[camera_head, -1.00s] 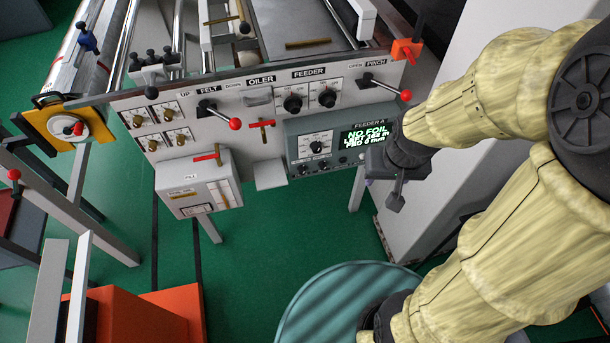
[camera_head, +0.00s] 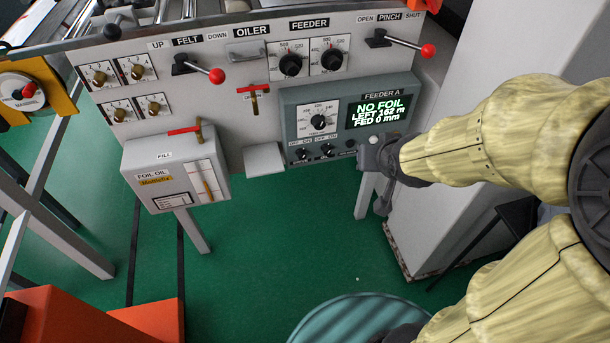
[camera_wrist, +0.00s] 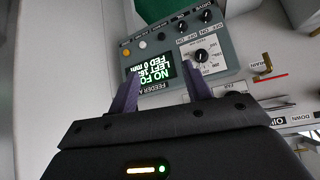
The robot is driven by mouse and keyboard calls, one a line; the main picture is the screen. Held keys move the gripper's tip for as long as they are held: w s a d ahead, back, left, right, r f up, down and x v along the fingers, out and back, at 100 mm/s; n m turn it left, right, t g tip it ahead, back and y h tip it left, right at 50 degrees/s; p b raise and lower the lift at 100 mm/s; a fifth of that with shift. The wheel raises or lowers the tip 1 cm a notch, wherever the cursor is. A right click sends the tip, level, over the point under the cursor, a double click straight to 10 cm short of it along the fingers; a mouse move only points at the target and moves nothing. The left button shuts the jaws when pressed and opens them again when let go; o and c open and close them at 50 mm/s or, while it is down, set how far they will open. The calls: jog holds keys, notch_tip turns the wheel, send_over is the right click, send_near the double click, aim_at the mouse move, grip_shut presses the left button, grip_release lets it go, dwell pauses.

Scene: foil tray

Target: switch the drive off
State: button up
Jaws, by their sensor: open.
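The grey Feeder A box (camera_head: 290,115) hangs on the machine's front panel, its green display reading NO FOIL. Along its lower edge are two small black OFF/ON knobs, a left one (camera_head: 302,153) and a right one (camera_head: 327,151). In the wrist view the DRIVE lettering is by the outermost knob (camera_wrist: 205,16), which matches the left one; the other knob (camera_wrist: 182,25) is beside it. Their exact settings are too small to tell. My gripper (camera_wrist: 160,72) is open and empty, facing the display end of the box. In the head view my gripper (camera_head: 374,158) is at the box's lower right corner.
The foil oil box (camera_head: 178,180) juts out left of the feeder box, with a small grey ledge (camera_head: 264,160) between. A red-tipped pinch lever (camera_head: 405,43) sticks out above. A pale cabinet (camera_head: 460,190) stands at right. Below the knobs is open space.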

jog(key=w+a+f+t+y+b, duration=0.1)
jog(key=a+f+t+y+b, duration=0.2)
jog(key=f+b, duration=0.8)
jog(key=w+a+f+n+t+y+b, duration=0.1)
jog(key=f+b, duration=1)
jog(key=b, duration=1.5)
jog(key=w+a+t+y, duration=0.1)
jog(key=a+t+y, duration=0.1)
jog(key=a+t, duration=0.1)
jog(key=shift+a+f+n+t+y+b, duration=0.3)
jog(key=shift+a+t+y, duration=0.1)
jog(key=shift+a, duration=0.25)
jog(key=shift+r, duration=0.1)
jog(key=p+x, duration=0.8)
jog(key=p, duration=0.7)
jog(key=shift+r, duration=0.2)
jog(key=p, duration=0.2)
jog(key=shift+w+a+p, duration=0.1)
jog(key=shift+w+p, duration=0.2)
jog(key=shift+p, duration=0.1)
